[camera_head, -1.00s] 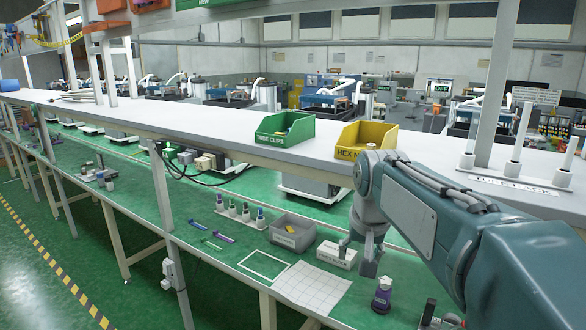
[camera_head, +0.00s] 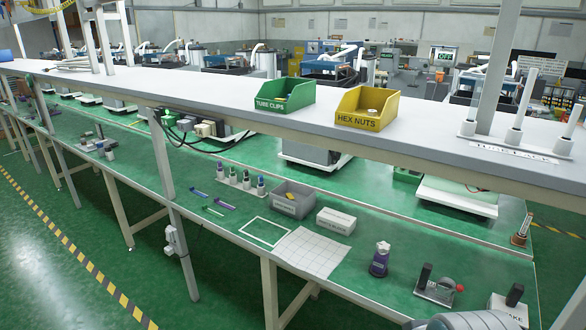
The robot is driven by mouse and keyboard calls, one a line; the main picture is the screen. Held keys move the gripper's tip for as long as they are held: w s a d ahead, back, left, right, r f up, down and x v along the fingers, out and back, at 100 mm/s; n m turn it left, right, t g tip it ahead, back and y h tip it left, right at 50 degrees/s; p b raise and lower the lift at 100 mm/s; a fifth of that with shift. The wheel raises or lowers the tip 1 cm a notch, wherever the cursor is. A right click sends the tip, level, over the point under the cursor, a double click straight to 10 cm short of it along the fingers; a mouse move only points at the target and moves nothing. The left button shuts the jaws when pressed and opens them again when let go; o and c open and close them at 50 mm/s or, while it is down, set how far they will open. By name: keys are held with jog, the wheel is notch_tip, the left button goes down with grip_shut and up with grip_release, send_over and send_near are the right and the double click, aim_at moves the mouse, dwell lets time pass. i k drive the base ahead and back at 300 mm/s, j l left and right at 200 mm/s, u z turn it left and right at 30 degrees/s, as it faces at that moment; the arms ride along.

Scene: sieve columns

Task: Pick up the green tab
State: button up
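The green tab (camera_head: 212,211) is a small thin green strip lying flat on the green bench top, left of the middle of the head view. It lies near two purple strips, one (camera_head: 198,192) above and left of it and one (camera_head: 223,204) just right of it. Nothing covers it. My gripper is not in view, so I cannot see whether it holds anything.
A row of small bottles (camera_head: 241,180), a grey bin (camera_head: 293,199) and a white box (camera_head: 335,221) stand right of the strips. A white outlined rectangle (camera_head: 265,232) and a gridded sheet (camera_head: 311,250) lie in front. A bench post (camera_head: 163,160) rises at left.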

aim_at(204, 206)
jog(key=i+j+u, duration=0.3)
jog(key=i+u, duration=0.15)
jog(key=i, duration=0.35)
jog(key=i+u, duration=0.45)
jog(key=i, duration=0.4)
